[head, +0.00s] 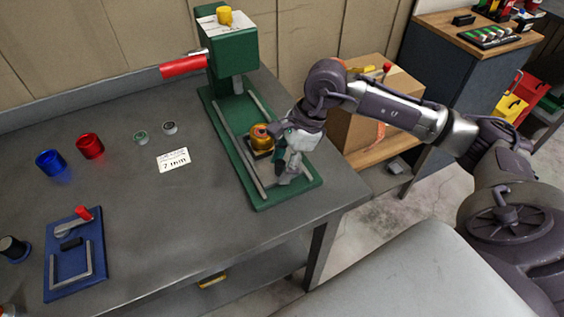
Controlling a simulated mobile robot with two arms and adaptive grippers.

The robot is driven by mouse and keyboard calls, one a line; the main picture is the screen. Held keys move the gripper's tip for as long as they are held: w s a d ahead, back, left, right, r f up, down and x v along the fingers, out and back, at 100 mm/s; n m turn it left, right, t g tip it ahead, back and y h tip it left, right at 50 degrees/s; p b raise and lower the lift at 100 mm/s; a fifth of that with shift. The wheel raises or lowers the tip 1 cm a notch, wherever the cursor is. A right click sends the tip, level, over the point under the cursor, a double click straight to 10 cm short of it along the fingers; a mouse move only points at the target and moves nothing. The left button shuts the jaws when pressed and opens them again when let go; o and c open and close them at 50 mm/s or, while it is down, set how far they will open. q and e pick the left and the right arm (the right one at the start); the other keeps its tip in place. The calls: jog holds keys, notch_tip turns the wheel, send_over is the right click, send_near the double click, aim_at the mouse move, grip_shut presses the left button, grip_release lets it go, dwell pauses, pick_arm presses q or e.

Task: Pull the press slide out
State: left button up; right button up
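The green press (232,52) stands at the back right of the grey workbench, with a red lever (183,66) pointing left. Its green base carries two grey rails (240,154) running toward the bench's front. The slide, a dark block (258,152) with a yellow round part (261,134) on top, sits between the rails, forward of the press head. My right gripper (286,174) reaches down over the rails, just right of and in front of the slide. Its wrist and fingers hide the slide's front, so contact and finger opening are unclear. My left gripper is out of view.
A blue cup (50,163), a red cup (90,146), two small round pieces and a "7 mm" card (173,160) lie left of the press. A blue fixture (75,255) is at front left. A cardboard box (362,128) stands right. The bench centre is clear.

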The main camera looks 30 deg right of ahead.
jog(key=shift+w+r, duration=0.1)
jog(key=v, duration=1.1)
jog(key=shift+d+r, duration=0.2)
jog(key=shift+r, duration=0.15)
